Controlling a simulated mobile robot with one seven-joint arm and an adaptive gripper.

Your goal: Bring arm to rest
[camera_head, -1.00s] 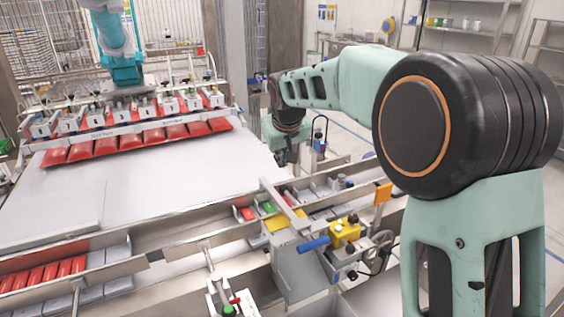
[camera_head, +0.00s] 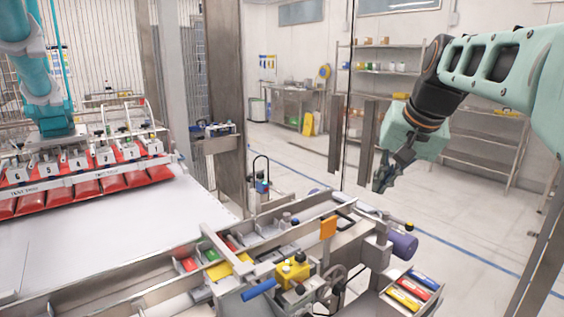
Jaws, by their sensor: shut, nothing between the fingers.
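My arm reaches in from the right edge, pale green with a black wrist. My gripper (camera_head: 380,186) hangs from it, dark and pointing down and left, in front of the shelves. Its fingers are together and hold nothing. It appears above and beyond the right end of the conveyor frame, touching nothing that I can see.
The conveyor frame (camera_head: 160,290) with a yellow block (camera_head: 291,272) crosses the front. A tray (camera_head: 390,300) of coloured packs is at lower right. A teal picker (camera_head: 40,80) with red pouches (camera_head: 110,183) is at left. Shelves (camera_head: 480,165) stand behind. Floor (camera_head: 490,235) at right is clear.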

